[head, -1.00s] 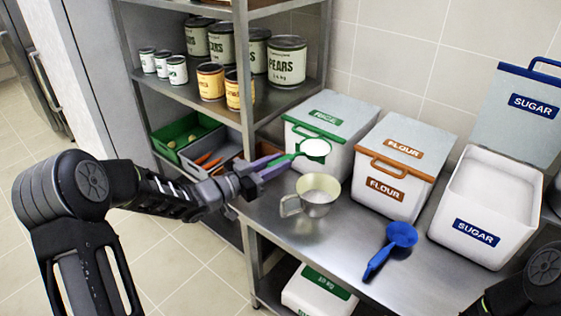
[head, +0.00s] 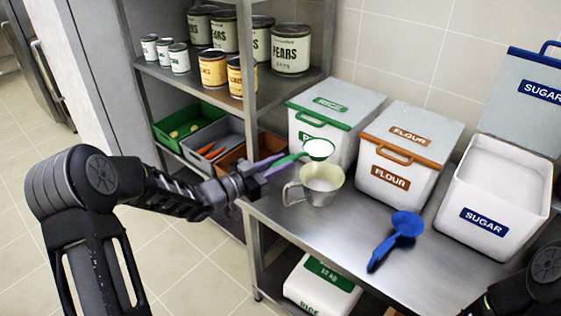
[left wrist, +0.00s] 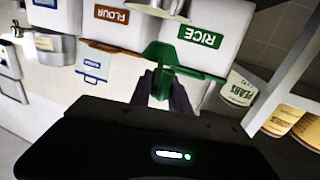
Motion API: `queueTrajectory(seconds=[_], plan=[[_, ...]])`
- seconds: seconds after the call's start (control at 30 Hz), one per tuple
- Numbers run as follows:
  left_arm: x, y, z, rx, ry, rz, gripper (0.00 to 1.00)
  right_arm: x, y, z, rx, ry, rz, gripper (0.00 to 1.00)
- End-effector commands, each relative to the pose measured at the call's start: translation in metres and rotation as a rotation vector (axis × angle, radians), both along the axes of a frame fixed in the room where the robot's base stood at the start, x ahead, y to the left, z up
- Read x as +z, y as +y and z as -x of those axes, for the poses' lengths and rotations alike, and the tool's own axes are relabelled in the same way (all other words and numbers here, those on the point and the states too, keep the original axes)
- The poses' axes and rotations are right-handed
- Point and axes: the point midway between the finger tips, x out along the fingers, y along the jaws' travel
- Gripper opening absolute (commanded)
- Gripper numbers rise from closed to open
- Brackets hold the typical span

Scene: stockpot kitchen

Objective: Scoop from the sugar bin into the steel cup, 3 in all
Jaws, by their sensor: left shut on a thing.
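My left gripper (head: 264,168) is shut on the handle of a green scoop (head: 318,149); the grip also shows in the left wrist view (left wrist: 162,92). The scoop's bowl looks about level and full of white stuff. It hangs over the far rim of the steel cup (head: 322,186), which stands upright on the counter; I cannot tell its contents. The sugar bin (head: 485,222) is open at the right, full of white sugar, its lid (head: 530,95) raised behind it. A blue scoop (head: 405,226) lies on the counter before it. My right gripper is out of view.
The closed rice bin (head: 310,132) and closed flour bin (head: 385,182) stand behind the cup on the steel counter (head: 335,240). A shelf of cans (head: 290,48) and trays is at the left. Bare counter lies between the cup and the blue scoop.

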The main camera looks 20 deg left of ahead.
Motion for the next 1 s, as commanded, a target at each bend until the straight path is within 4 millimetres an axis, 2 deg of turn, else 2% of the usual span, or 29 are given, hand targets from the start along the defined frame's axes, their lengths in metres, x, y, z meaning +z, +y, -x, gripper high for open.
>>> queueTrajectory(seconds=[0.03,0.6,1.0], plan=[[-0.006,0.0,0.0,0.0,-0.002,0.001,0.0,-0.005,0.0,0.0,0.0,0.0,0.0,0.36],[0.012,-0.008,0.005,-0.001,-0.288,-0.401,0.0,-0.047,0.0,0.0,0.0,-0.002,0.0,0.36],[0.014,-0.014,0.01,0.0,-0.424,-0.597,0.0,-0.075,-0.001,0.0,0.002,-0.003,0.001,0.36]])
